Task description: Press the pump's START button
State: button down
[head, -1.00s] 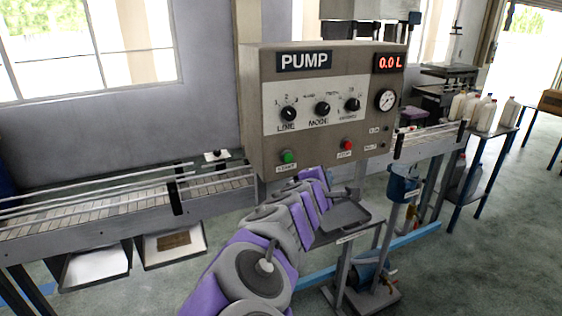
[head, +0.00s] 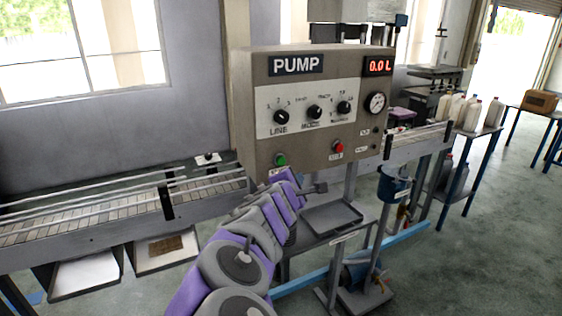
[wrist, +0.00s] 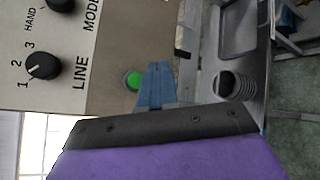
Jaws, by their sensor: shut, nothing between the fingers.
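The grey pump panel (head: 350,160) stands in front of me. Its green START button (head: 280,160) is at the lower left, above the end of my arm. In the wrist view the green button (wrist: 134,80) is clear to see, on a panel turned sideways. My gripper (wrist: 158,68) is shut and empty, its blue-grey fingers just right of the button in that picture. I cannot tell whether the fingertips touch the panel. In the head view my purple and grey arm rises to just below the button, and the fingertips are hard to make out.
A red button (head: 338,146) sits right of the green one. Three black knobs, a round gauge (head: 376,103) and a display (head: 379,66) reading 0.0 L are above. A conveyor (head: 100,215) runs left. A tray (head: 332,218) is below the panel.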

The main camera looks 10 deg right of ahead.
aim_at(281, 161)
jog(key=w+a+p, duration=0.1)
jog(key=w+p, duration=0.2)
jog(key=w, duration=0.3)
jog(key=shift+w+a+p, duration=0.25)
jog(key=shift+a+p, duration=0.05)
jog(key=shift+a, duration=0.1)
jog(key=shift+a, duration=0.2)
jog(key=shift+d, duration=0.25)
jog(key=shift+a, duration=0.1)
jog(key=shift+r, duration=0.15)
dwell(1.0)
jog(key=shift+w+p, duration=0.3)
jog(key=shift+w, duration=0.05)
